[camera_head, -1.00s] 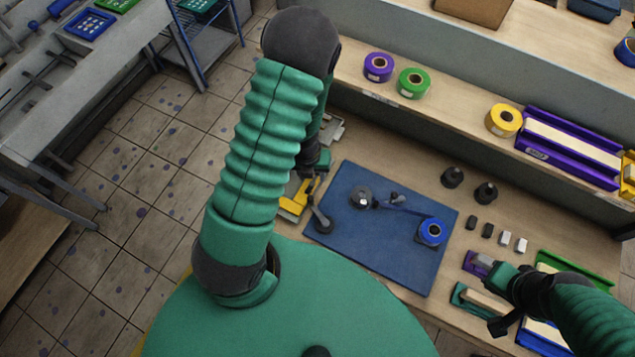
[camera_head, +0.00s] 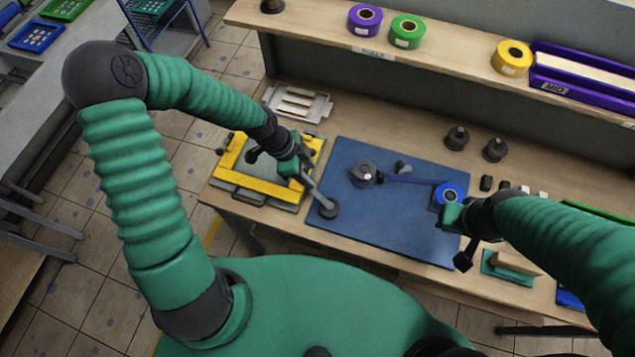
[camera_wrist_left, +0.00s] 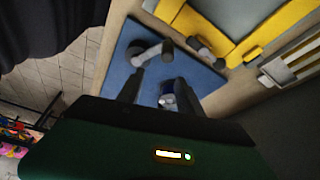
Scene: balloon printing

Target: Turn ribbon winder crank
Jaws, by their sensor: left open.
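The grey crank lever (camera_head: 317,194), with a dark round end (camera_head: 328,209), lies at the left edge of the blue board (camera_head: 345,215). It also shows in the left wrist view (camera_wrist_left: 152,50). On the board, a dark winder hub (camera_head: 363,174) has blue ribbon running to a blue roll (camera_head: 447,194). My left gripper (camera_head: 303,176) is open at the lever's upper-left end; contact is unclear. Its fingers stand apart in the left wrist view (camera_wrist_left: 163,92), with the lever beyond them. My right gripper (camera_head: 451,209) is beside the blue roll; its fingers are hidden.
A yellow frame (camera_head: 233,155) lies left of the board, with a pale tray (camera_head: 298,103) behind it. Two dark weights (camera_head: 457,138) stand behind the board. Purple (camera_head: 365,20), green (camera_head: 407,31) and yellow (camera_head: 512,58) rolls sit on the shelf.

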